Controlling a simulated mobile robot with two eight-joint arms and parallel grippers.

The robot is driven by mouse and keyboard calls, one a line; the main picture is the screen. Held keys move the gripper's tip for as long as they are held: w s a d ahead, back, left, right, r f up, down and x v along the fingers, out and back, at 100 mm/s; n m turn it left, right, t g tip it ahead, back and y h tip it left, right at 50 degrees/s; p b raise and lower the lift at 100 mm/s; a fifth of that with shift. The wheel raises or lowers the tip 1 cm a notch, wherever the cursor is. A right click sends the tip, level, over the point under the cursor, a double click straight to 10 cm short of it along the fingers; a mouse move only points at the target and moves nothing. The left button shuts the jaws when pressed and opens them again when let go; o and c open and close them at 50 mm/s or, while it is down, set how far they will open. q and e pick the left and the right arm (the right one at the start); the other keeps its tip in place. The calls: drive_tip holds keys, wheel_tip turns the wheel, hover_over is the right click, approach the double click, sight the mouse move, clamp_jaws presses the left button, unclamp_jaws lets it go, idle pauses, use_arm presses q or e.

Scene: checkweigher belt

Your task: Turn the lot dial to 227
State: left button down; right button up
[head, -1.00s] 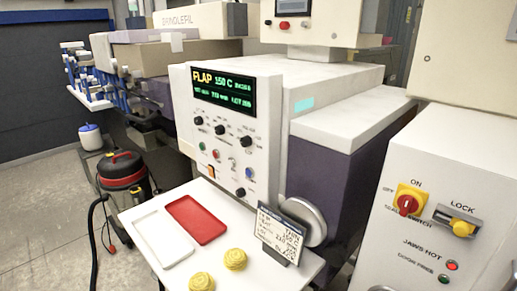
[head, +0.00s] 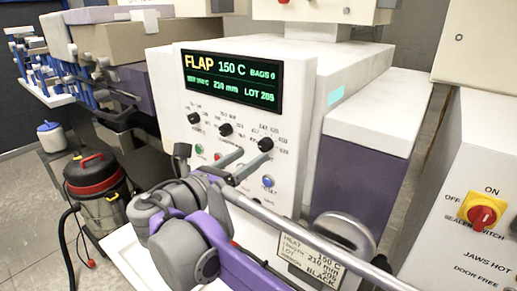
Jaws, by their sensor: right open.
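The green-lettered display (head: 231,79) on the machine's white front reads FLAP, 150 C, 210 mm and a lot number that looks like 205. Below it are three black dials: a left one (head: 194,118), a middle one (head: 225,130) and a right one (head: 266,144). Their labels are too small to read, so I cannot tell for sure which is the lot dial. My right gripper (head: 254,157) is open in front of the panel, its fingers pointing at the right dial, one tip just below it. I see no contact. My left gripper is not in view.
A card (head: 312,259) lists heat, length, lot and ribbon. A blue button (head: 267,181) lies under the right dial, close to my fingers. A round grey handwheel (head: 344,236) and a sealer switch (head: 482,212) are to the right. A red and black vacuum (head: 96,185) stands at left.

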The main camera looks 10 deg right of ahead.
sight(262, 147)
drive_tip(key=x, duration=0.5)
drive_tip(key=shift+w+a, duration=0.1)
drive_tip(key=shift+a, duration=0.1)
clamp_jaws()
